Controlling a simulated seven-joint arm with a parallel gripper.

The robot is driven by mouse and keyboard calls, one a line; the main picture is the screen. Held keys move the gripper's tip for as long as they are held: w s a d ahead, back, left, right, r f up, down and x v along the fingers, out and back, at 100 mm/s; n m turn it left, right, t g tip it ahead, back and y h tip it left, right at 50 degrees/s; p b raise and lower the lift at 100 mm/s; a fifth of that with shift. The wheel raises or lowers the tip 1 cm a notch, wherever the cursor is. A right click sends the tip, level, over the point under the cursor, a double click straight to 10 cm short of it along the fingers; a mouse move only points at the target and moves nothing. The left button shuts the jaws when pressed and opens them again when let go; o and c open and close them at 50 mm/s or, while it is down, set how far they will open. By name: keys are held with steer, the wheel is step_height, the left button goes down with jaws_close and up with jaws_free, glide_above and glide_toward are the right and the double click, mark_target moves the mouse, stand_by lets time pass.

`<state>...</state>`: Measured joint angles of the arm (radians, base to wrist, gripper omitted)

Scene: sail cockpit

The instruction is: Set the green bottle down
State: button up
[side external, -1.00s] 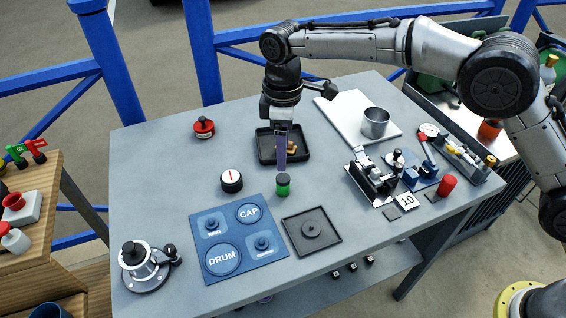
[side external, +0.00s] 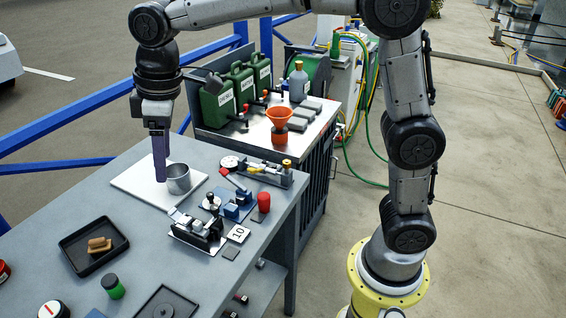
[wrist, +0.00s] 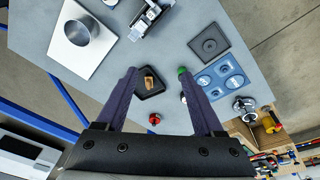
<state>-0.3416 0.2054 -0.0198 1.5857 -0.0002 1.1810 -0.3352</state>
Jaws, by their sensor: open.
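The small green bottle (side external: 113,287) with a dark cap stands upright on the grey table, just in front of the black tray. In the wrist view the green bottle (wrist: 182,71) shows near the tip of the right finger, far below it. My gripper (side external: 160,178) is open and empty above the white board (side external: 133,180), just left of the metal cup (side external: 178,180). In the wrist view my gripper (wrist: 161,73) has its two purple fingers spread, with nothing between them. Neither finger appears to touch the bottle.
The black tray (side external: 68,247) holds brown pieces. A dial (side external: 54,310) and a square black plate (side external: 165,305) are near the bottle. A small vise (side external: 197,232) and a red cylinder (side external: 264,202) stand right. A side bench with green cans (side external: 217,108) is behind.

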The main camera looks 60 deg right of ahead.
steer(key=s+d+r+m+t, duration=0.2)
steer(key=s+d+m, duration=0.2)
steer(key=s+d, duration=0.75)
steer(key=s+d+f+m, duration=0.1)
steer(key=s+f+m, duration=0.1)
steer(key=s, duration=0.4)
steer(key=s+d+f+m+t, duration=0.1)
steer(key=s+d+f, duration=0.1)
steer(key=s+f, duration=0.2)
steer(key=s, duration=0.2)
steer(key=shift+s+m+t+h, duration=0.3)
steer(key=shift+s+m+h, duration=0.1)
